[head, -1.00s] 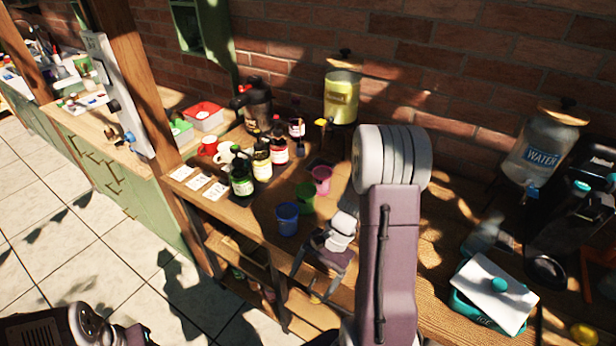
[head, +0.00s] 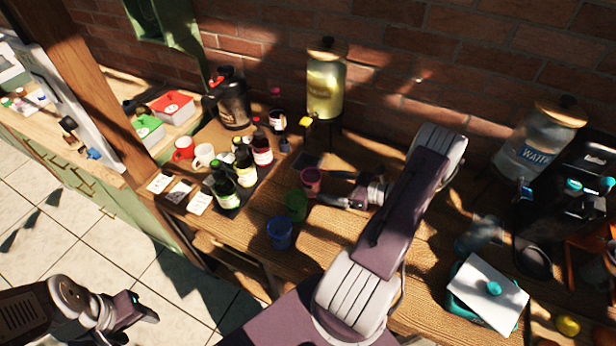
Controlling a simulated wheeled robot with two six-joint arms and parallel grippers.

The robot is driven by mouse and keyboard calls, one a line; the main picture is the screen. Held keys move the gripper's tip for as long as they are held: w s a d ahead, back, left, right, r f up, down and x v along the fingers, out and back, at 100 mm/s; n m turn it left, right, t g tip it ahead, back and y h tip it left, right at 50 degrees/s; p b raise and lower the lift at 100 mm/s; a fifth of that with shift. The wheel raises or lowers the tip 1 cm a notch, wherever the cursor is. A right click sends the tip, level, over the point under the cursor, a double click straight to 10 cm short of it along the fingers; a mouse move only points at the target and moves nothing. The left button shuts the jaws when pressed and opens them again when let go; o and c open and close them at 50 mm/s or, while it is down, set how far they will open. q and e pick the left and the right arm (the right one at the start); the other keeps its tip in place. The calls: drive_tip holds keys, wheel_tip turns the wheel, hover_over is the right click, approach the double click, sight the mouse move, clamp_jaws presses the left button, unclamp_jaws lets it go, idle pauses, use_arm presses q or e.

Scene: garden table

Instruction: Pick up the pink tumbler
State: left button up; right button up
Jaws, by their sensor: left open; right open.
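The pink tumbler (head: 311,181) stands upright on the wooden table in the head view. A green tumbler (head: 296,205) and a blue tumbler (head: 280,233) stand in front of it in a row. My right gripper (head: 328,188) is open, just to the right of the pink tumbler, with its fingers pointing left at it. I cannot tell whether a finger touches the tumbler. My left gripper (head: 146,307) is open and empty at the lower left, over the tiled floor.
Several bottles (head: 245,172) stand left of the tumblers, with a white mug (head: 203,155) and a red mug (head: 184,148). A yellow drink dispenser (head: 326,88) stands behind. A water dispenser (head: 540,140) and a teal ice box with a white lid (head: 488,293) are at the right.

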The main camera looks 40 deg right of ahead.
sight(319, 184)
drive_tip(key=shift+s+a+r, duration=0.15)
drive_tip(key=shift+a+r, duration=0.1)
drive_tip(key=shift+a, duration=0.3)
drive_tip(key=shift+a+f, duration=0.1)
drive_tip(key=shift+a, duration=0.05)
drive_tip(key=w, duration=0.1)
drive_tip(key=w+f+p, duration=0.1)
drive_tip(key=shift+w, duration=0.4)
drive_tip(key=p+x, duration=0.1)
drive_tip(key=x, duration=0.2)
drive_tip(key=shift+w+a+r, duration=0.1)
drive_tip(key=shift+w, duration=0.05)
drive_tip(key=shift+w+a+p, duration=0.1)
drive_tip(key=shift+a+p, duration=0.2)
drive_tip(key=shift+a, duration=0.05)
drive_tip(key=shift+w, duration=0.1)
drive_tip(key=shift+c, duration=0.3)
drive_tip(key=shift+w+d+f, duration=0.1)
drive_tip(key=shift+w+f, duration=0.05)
drive_tip(key=shift+f, duration=0.05)
drive_tip(key=c, duration=1.4)
use_arm(q)
wheel_tip(319, 184, up, 3)
drive_tip(key=shift+s+r, duration=0.1)
drive_tip(key=shift+s, duration=0.05)
use_arm(e)
drive_tip(key=shift+r, duration=0.1)
